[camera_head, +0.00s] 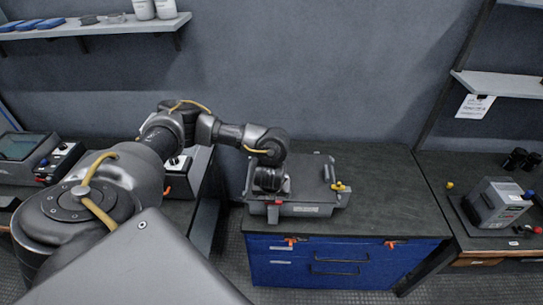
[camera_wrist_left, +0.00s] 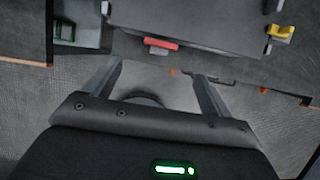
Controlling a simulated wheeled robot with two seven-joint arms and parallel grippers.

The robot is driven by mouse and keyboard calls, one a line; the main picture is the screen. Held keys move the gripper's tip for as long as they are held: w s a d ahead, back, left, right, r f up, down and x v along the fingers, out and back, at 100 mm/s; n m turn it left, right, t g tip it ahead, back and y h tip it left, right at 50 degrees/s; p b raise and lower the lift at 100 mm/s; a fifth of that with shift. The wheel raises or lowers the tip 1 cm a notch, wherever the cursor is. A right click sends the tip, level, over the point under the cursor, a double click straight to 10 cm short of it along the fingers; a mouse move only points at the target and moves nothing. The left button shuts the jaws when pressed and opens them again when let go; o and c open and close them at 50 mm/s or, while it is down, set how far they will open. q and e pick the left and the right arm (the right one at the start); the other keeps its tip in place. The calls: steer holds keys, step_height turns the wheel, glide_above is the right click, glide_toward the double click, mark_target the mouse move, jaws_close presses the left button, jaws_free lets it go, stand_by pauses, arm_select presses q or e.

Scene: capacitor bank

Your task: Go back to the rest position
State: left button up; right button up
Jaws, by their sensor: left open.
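My left arm comes in from the left in the head view and bends down over a grey box-like unit (camera_head: 316,172) on the dark worktop. My left gripper points down at the near left part of that unit, its fingers largely hidden by the wrist. In the left wrist view my left gripper (camera_wrist_left: 160,78) has its two fingers wide apart with nothing between them. The unit's near side (camera_wrist_left: 190,25) shows just beyond the fingertips, with a red tab (camera_wrist_left: 160,44) and a yellow tab (camera_wrist_left: 281,33). My right gripper is not in view.
The unit stands on a blue cabinet (camera_head: 345,268) with a dark top (camera_head: 395,195). A grey device (camera_head: 497,203) is on the right bench. A screen instrument (camera_head: 22,150) is at the left. Shelves (camera_head: 95,27) hang on the wall. The cabinet top right of the unit is clear.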

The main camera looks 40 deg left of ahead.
arm_select(q)
steer(key=shift+f, duration=0.1)
steer(key=d+f+n+g+h+b, duration=0.1)
steer(key=d+f+n+h+b, duration=0.3)
steer(key=d+f, duration=0.65)
steer(key=d+f+n+h+b, duration=0.3)
steer(key=d+f+n, duration=0.35)
steer(key=f, duration=0.65)
steer(key=s+d+f+n+b, duration=0.25)
steer(key=f+n, duration=0.25)
steer(key=f, duration=0.8)
steer(key=s+a+f+n+y+b, duration=0.1)
steer(key=s+a+f+n, duration=0.2)
steer(key=s+f, duration=0.4)
steer(key=s+a+f+n+b, duration=0.1)
steer(key=s+a+f+n, duration=0.15)
steer(key=s+f, duration=0.45)
steer(key=s+a+f+n+y, duration=0.1)
steer(key=s+f, duration=0.1)
steer(key=s, duration=0.6)
steer(key=s+a+f+n+g+y+b, duration=0.1)
steer(key=s+a+f+n, duration=0.1)
steer(key=s, duration=0.6)
steer(key=s+a+f+n+y+b, duration=0.1)
steer(key=s+f, duration=0.3)
steer(key=s, duration=0.4)
steer(key=shift+s+a+f+n+g, duration=0.2)
steer(key=shift+s+a+n+g, duration=0.1)
steer(key=shift+a+n, duration=0.35)
steer(key=shift+d, duration=0.1)
